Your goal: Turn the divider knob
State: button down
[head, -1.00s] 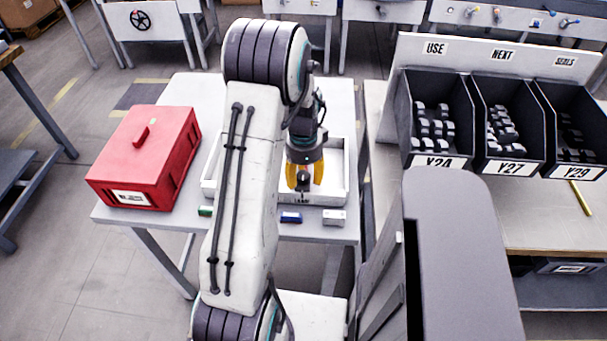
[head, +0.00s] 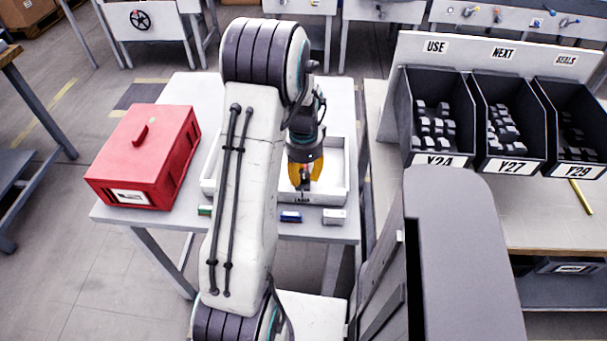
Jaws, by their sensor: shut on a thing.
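My gripper (head: 304,178), with yellow-orange fingers, points down over the front part of the white tray (head: 342,185) on the white table. It is shut on a small dark piece between the fingertips, which looks like the divider knob. The fingers cover most of the knob, so its shape and angle cannot be told. A small dark label shows on the tray's front wall just below the fingertips. My arm hides the left part of the tray.
A red box (head: 146,160) stands on the table's left. Green, blue (head: 290,217) and white (head: 334,217) small blocks lie along the front edge. Dark bins (head: 437,120) with small parts stand on the bench at right. The table behind the red box is clear.

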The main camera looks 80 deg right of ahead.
jog(key=n+b, duration=0.1)
jog(key=n, duration=0.4)
jog(key=shift+f+b, duration=0.15)
jog(key=shift+b, duration=0.25)
jog(key=n+b, duration=0.1)
jog(key=n, duration=0.3)
jog(key=shift+n, duration=0.4)
jog(key=n+b, duration=0.1)
jog(key=n, duration=0.3)
jog(key=shift+n, duration=0.3)
jog(key=n, duration=0.4)
jog(key=shift+n, duration=0.3)
jog(key=c, duration=0.8)
grip_release()
jog(key=shift+c, duration=0.2)
jog(key=shift+r, duration=0.2)
